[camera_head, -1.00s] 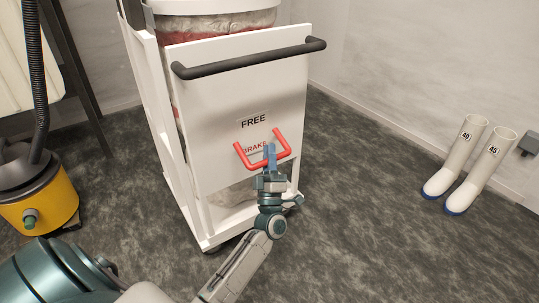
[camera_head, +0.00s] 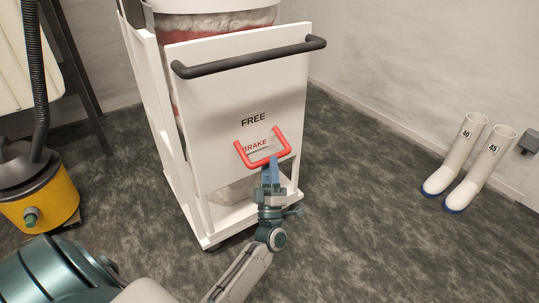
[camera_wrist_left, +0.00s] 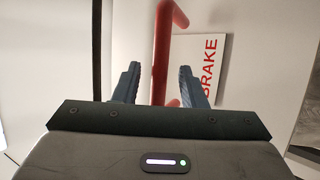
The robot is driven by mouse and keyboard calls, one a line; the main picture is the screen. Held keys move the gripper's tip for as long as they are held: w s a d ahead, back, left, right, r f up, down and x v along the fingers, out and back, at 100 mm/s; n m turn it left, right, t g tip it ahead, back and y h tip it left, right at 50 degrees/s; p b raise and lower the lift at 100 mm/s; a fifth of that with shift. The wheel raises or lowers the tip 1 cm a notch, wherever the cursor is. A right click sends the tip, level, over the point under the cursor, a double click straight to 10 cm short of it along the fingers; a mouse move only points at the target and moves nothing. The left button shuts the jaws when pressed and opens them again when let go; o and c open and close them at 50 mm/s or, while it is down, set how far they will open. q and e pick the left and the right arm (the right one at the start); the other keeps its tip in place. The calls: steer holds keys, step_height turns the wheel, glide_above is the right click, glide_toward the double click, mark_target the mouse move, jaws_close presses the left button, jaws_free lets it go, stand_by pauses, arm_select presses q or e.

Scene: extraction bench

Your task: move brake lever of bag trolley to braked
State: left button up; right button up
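The bag trolley (camera_head: 205,95) is a white cart with a black push bar. Its brake lever (camera_head: 268,161) is a red U-shaped handle on the front panel, its crossbar just below the BRAKE label (camera_head: 256,145). The FREE label (camera_head: 253,119) is above. My left gripper (camera_head: 269,166) is at the crossbar, reaching up from below. In the left wrist view the gripper (camera_wrist_left: 160,90) is open, with the red lever (camera_wrist_left: 162,50) showing between its spread fingers and gaps on both sides. I cannot tell whether a finger touches it. My right gripper is not in view.
A yellow and black vacuum (camera_head: 40,190) with a hose stands at the left. A pair of white boots (camera_head: 470,162) stands by the wall at the right. The grey floor (camera_head: 365,190) between trolley and boots is clear.

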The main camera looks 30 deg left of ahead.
arm_select(q)
steer(key=v, duration=0.7)
steer(key=shift+p, duration=0.3)
